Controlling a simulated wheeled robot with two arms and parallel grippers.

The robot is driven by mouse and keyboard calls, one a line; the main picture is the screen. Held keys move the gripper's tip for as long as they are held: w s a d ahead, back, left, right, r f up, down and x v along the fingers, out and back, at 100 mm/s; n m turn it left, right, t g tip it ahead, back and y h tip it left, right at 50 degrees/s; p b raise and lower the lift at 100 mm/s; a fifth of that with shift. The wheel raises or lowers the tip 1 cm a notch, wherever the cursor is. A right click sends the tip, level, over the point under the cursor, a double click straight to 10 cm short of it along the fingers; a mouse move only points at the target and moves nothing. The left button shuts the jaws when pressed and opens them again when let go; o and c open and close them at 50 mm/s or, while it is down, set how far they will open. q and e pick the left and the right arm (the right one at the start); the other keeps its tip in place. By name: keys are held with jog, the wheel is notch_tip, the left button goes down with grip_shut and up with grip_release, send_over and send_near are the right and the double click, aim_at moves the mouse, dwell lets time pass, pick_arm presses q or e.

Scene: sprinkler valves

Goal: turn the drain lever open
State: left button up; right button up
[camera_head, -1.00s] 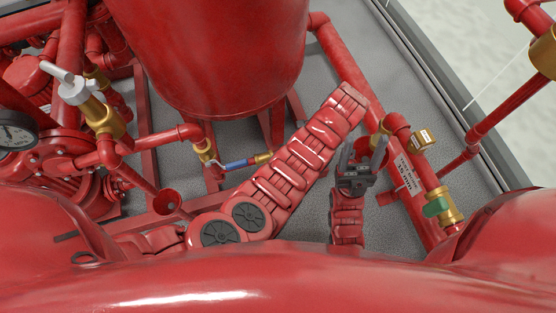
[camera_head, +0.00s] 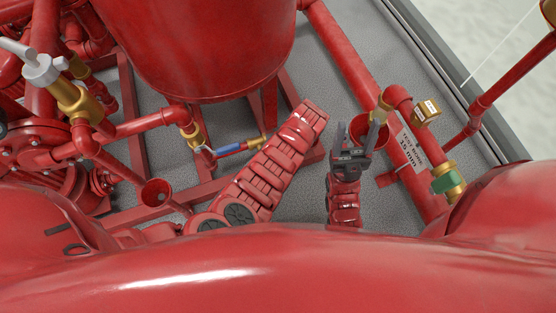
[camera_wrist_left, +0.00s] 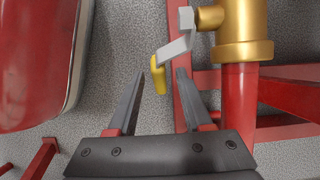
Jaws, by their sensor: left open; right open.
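In the left wrist view a lever with a yellow grip (camera_wrist_left: 159,77) hangs on a bent grey metal arm from a brass valve (camera_wrist_left: 242,30). My left gripper (camera_wrist_left: 159,74) is open, its fingertips on either side of the yellow grip; I cannot tell whether they touch it. In the head view my left gripper is hidden, and the yellow grip does not show. A lever with a blue handle (camera_head: 229,149) sits on brass fittings below the red tank. My right gripper (camera_head: 357,126) is open and empty, fingers pointing away.
A red tank (camera_head: 200,50) stands behind my left arm. A red funnel (camera_head: 364,131) lies just beyond my right gripper. A green-handled valve (camera_head: 446,180) and a brass fitting (camera_head: 426,111) are on the right pipe. Pipes and a brass valve (camera_head: 75,101) crowd the left.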

pick_arm(q)
jog(key=shift+s+a+f, duration=0.1)
jog(key=shift+a+f, duration=0.1)
jog(key=shift+f, duration=0.2)
grip_shut()
dwell(1.2)
